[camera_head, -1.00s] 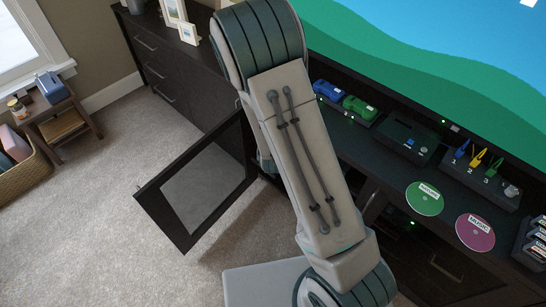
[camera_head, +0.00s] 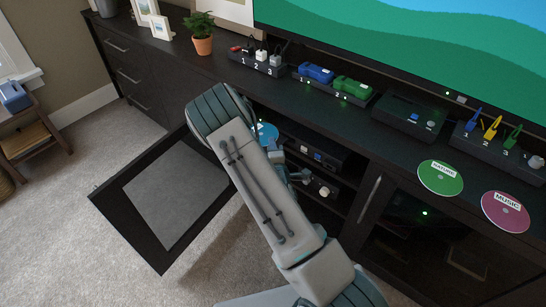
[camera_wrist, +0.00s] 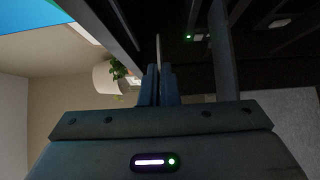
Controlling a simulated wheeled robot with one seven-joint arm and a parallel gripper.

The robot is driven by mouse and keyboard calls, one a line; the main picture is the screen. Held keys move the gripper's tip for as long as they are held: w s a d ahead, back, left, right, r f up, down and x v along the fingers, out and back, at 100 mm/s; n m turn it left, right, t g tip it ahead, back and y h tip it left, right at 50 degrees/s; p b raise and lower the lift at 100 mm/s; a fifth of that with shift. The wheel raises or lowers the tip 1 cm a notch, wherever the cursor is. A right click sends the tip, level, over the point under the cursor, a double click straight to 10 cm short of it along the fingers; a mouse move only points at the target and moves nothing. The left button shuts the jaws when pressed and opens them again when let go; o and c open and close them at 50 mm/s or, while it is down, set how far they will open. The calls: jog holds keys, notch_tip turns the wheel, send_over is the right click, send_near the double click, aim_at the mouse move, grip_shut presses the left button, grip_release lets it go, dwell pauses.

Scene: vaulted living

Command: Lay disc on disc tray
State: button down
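A blue disc (camera_head: 267,134) shows partly past my forearm, in front of the open cabinet. In the wrist view a thin disc edge (camera_wrist: 158,48) stands edge-on between the fingers of my gripper (camera_wrist: 158,80), which are closed on it. In the head view my arm hides most of the gripper. Dark media devices sit on the cabinet shelves, an upper one (camera_head: 318,150) and a lower one (camera_head: 320,187) with a pale knob. I cannot tell clearly which part is the disc tray. A green disc (camera_head: 440,178) and a purple MUSIC disc (camera_head: 505,212) lie on the cabinet top.
The open cabinet door (camera_head: 165,200) swings out over the carpet left of my arm. A large screen is behind.

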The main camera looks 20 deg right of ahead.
notch_tip(320, 180, down, 8)
jog(key=b, duration=0.6)
dwell(0.6)
jog(key=c, duration=1.6)
grip_release()
jog(key=shift+d, duration=0.1)
jog(key=s+d+p, duration=0.1)
jog(key=s+d, duration=0.1)
jog(key=s, duration=0.4)
jog(key=shift+s+d+p, duration=0.2)
jog(key=shift+p, duration=0.15)
